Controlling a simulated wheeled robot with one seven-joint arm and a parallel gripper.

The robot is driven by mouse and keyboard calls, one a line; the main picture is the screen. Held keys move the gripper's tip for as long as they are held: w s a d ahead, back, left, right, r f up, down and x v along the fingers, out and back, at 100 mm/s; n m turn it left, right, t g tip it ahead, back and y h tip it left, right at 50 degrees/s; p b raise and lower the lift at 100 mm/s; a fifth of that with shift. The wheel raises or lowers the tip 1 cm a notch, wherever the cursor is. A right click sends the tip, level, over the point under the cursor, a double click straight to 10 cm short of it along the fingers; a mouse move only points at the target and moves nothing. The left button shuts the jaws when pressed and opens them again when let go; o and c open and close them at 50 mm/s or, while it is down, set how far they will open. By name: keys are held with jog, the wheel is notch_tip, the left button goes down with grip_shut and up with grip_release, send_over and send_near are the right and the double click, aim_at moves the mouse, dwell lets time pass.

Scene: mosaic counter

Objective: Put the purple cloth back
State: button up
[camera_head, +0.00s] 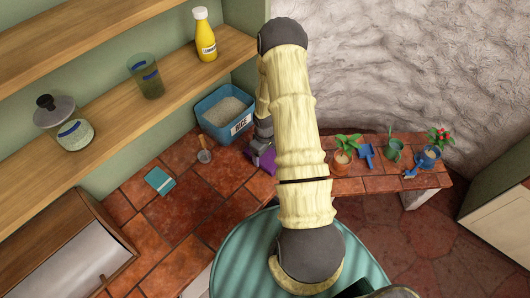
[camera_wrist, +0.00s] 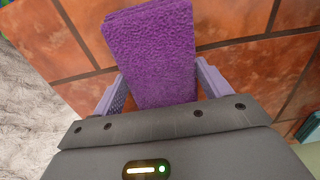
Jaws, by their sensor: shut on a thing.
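The purple cloth (camera_wrist: 150,52) is a fuzzy folded piece. In the wrist view it lies between the two lilac fingers of my gripper (camera_wrist: 160,90), which are shut on it. In the head view a small part of the purple cloth (camera_head: 265,160) shows beside my arm, by the front of the blue rice bin, over the tiled counter. My gripper (camera_head: 258,148) is partly hidden there by my own arm. I cannot tell whether the cloth touches the tiles.
A blue bin labelled rice (camera_head: 222,112) stands behind. A scoop (camera_head: 204,153) and a teal folded item (camera_head: 160,181) lie on the tiled counter (camera_head: 225,172). Potted plants (camera_head: 342,156) and blue tools stand at right. Shelves above hold a yellow bottle (camera_head: 204,36) and jars.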

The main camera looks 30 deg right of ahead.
aim_at(265, 155)
jog(key=shift+f, duration=0.1)
jog(key=o, duration=1)
jog(key=shift+c, duration=0.2)
notch_tip(265, 155, up, 12)
jog(key=b, duration=0.3)
jog(key=shift+b, duration=0.35)
